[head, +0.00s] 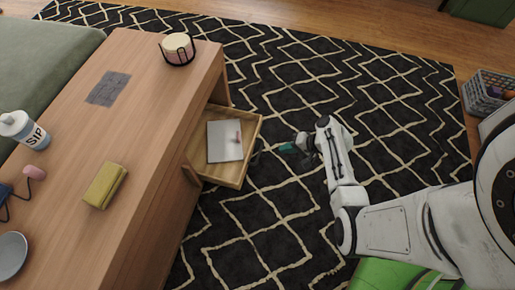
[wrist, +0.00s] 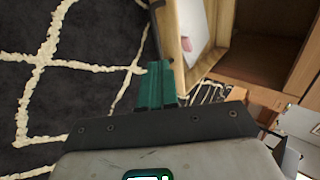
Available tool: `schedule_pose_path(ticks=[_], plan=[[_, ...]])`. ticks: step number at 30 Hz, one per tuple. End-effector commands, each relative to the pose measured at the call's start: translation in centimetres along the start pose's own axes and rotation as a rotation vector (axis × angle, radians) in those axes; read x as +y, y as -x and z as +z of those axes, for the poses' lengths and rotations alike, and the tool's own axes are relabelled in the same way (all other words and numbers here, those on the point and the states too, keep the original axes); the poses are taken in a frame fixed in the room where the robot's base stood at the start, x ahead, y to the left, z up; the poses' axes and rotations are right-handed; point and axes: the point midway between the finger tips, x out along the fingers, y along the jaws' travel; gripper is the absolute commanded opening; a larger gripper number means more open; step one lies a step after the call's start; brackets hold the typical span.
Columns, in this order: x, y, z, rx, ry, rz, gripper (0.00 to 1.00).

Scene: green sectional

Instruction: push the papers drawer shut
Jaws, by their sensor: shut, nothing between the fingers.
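The papers drawer (head: 228,177) stands pulled out of the wooden cabinet. Inside lies a white paper or booklet (head: 222,146) with a small reddish thing on it. My gripper (head: 284,148) is shut and empty, to the right of the drawer's outer face and pointing at it. In the wrist view, the teal and dark fingers (wrist: 155,60) lie together beside the drawer's wooden edge (wrist: 180,45). I cannot tell whether they touch it. The paper also shows in the wrist view (wrist: 193,32).
The patterned rug (head: 290,80) is clear around the drawer. A grey basket (head: 486,92) stands far right.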

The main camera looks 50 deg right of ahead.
Motion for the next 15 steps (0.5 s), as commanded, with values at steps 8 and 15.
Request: schedule_pose_path(ticks=[8, 15], plan=[[0.4, -4.8, 0.2, -0.006, 0.004, 0.002, 0.00], [0.4, -9.5, 0.2, -0.007, 0.005, 0.003, 0.00]])
